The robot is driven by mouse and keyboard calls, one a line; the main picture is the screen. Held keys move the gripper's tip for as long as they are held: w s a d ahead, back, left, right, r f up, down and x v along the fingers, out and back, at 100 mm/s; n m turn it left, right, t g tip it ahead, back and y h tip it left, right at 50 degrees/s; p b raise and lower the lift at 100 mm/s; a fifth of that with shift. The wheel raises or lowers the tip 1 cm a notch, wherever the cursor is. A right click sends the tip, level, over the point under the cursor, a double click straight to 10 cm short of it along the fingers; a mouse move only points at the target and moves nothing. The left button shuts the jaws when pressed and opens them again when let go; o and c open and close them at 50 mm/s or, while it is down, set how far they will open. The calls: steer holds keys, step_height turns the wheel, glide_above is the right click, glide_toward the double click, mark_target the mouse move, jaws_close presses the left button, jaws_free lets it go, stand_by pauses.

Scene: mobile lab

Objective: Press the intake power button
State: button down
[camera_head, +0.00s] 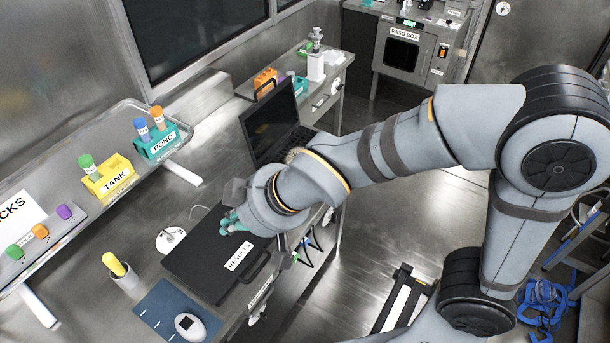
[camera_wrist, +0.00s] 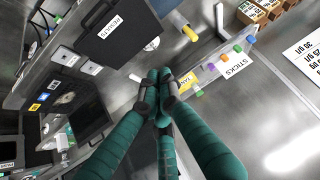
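I cannot make out a button labelled as intake power in either view. My gripper (camera_head: 232,222) is over the rear right part of the black case, left of the laptop's near end. In the wrist view its dark-tipped teal fingers (camera_wrist: 158,84) are drawn together with nothing visible between them. Small white panels (camera_wrist: 67,56) show beside the black case in the wrist view; their markings are too small to read.
The black case (camera_head: 215,262) lies flat on the bench, with an open laptop (camera_head: 270,125) behind it. A tilted rack holds a yellow TANK block (camera_head: 108,178) and a teal POND block (camera_head: 160,145). A cup with a yellow item (camera_head: 122,275) and a mouse (camera_head: 190,326) stand nearer.

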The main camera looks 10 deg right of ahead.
steer(key=w+d+f+m+h, duration=0.2)
steer(key=w+d+f+m, duration=0.3)
steer(key=w, duration=0.5)
steer(key=w+d+f+m+h, duration=0.2)
steer(key=w+f+m, duration=0.1)
steer(key=w+f, duration=0.6)
steer(key=w+d+f+m+g, duration=0.1)
steer(key=w+d+f+m, duration=0.3)
steer(key=d+f+m, duration=0.4)
steer(key=w+d+f+m, duration=0.5)
steer(key=d+f+m, duration=0.15)
steer(key=m, duration=0.35)
steer(key=w+r+m+t+y, duration=0.1)
steer(key=w+r+m+t, duration=0.3)
steer(key=w+m, duration=0.7)
steer(key=shift+w+d+r+t+y, duration=0.3)
steer(key=shift+w+d+t+y, duration=0.15)
steer(key=shift+w, duration=0.1)
steer(key=shift+f, duration=0.15)
